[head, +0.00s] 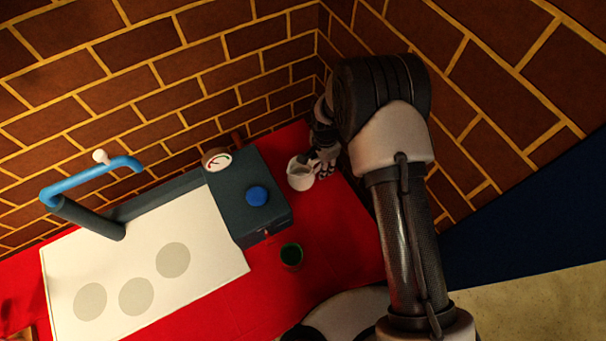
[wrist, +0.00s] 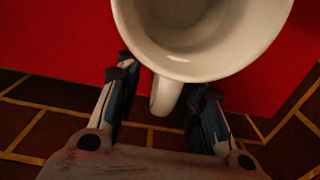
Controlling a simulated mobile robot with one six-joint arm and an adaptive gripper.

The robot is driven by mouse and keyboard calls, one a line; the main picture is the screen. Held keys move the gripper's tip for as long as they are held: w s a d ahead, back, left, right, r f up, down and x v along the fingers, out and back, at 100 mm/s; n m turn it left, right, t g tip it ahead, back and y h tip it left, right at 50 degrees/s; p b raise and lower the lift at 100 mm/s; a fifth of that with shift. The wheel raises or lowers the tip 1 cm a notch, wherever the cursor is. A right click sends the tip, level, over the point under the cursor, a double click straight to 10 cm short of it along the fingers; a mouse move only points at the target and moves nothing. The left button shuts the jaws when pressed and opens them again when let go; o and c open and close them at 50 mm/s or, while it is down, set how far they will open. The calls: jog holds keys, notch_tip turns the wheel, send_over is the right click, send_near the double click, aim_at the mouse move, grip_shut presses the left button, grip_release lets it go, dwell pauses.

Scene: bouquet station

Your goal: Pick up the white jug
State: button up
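The white jug (head: 299,181) stands upright on the red table, near the back right corner by the brick walls. In the wrist view the jug (wrist: 200,68) fills the top, with its open mouth facing the camera and its handle (wrist: 165,97) pointing down toward my gripper. My gripper (wrist: 164,84) is open, with one finger on each side of the handle. A gap shows between the handle and each finger. In the head view my gripper (head: 325,162) is right beside the jug, and its fingers are small and partly dark there.
A dark grey machine (head: 235,190) with a blue knob (head: 257,196) and a gauge (head: 216,159) stands left of the jug. A small dark green cup (head: 291,256) is in front. A white board (head: 205,272) and blue pipe (head: 95,180) are farther left. Brick walls are close behind.

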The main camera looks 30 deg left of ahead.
grip_shut()
dwell(0.3)
jog(key=shift+r, duration=0.1)
dwell(0.4)
